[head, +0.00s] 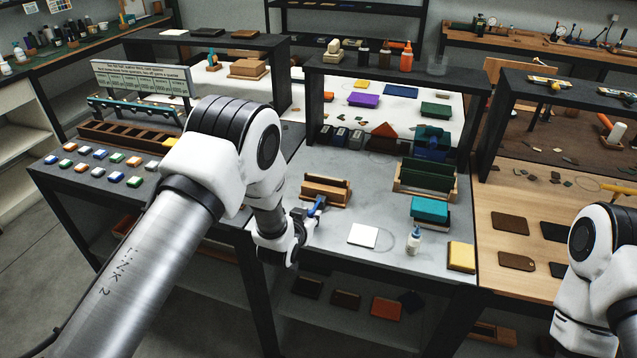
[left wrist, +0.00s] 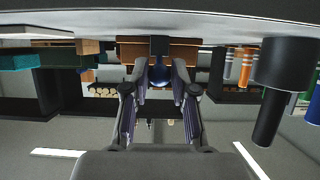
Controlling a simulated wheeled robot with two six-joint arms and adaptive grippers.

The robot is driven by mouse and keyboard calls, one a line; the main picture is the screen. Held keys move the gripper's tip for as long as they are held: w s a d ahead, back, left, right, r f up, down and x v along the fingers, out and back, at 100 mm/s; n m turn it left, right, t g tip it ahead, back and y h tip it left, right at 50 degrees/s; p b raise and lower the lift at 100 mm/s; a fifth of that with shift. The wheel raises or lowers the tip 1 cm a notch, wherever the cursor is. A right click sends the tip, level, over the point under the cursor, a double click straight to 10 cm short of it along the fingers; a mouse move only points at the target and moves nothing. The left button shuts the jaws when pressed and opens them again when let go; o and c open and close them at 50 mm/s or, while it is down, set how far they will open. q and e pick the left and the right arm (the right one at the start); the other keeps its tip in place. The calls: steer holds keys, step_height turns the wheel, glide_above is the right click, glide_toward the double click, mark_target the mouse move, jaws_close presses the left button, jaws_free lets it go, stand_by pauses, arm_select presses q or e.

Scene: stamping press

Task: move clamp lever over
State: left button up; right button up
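The clamp lever (head: 318,204) is a short blue bar at the front of a small brown wooden holder (head: 326,188) on the grey worktable. My left gripper (head: 308,220) is low over the table at the lever. The left arm hides part of the table left of the lever. Of my right arm, only links show at the right edge; its gripper is out of view.
A dark shelf (head: 395,74) spans the back.

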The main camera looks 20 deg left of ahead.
mark_target(311, 211)
arm_select(q)
steer(key=shift+r, duration=0.1)
steer(key=shift+c, duration=0.5)
steer(key=shift+w+r+p, duration=0.2)
steer(key=shift+r+p, duration=0.1)
steer(key=shift+r, duration=0.3)
steer(key=shift+w+r+p, duration=0.15)
steer(key=shift+r+p, duration=0.15)
steer(key=shift+r, duration=0.25)
steer(key=shift+w, duration=0.1)
steer(key=shift+r, duration=0.15)
steer(key=shift+w+r, duration=0.25)
steer(key=shift+r, duration=0.25)
steer(key=shift+w+r+p, duration=0.3)
steer(key=shift+w+r, duration=0.05)
steer(key=shift+r, duration=0.1)
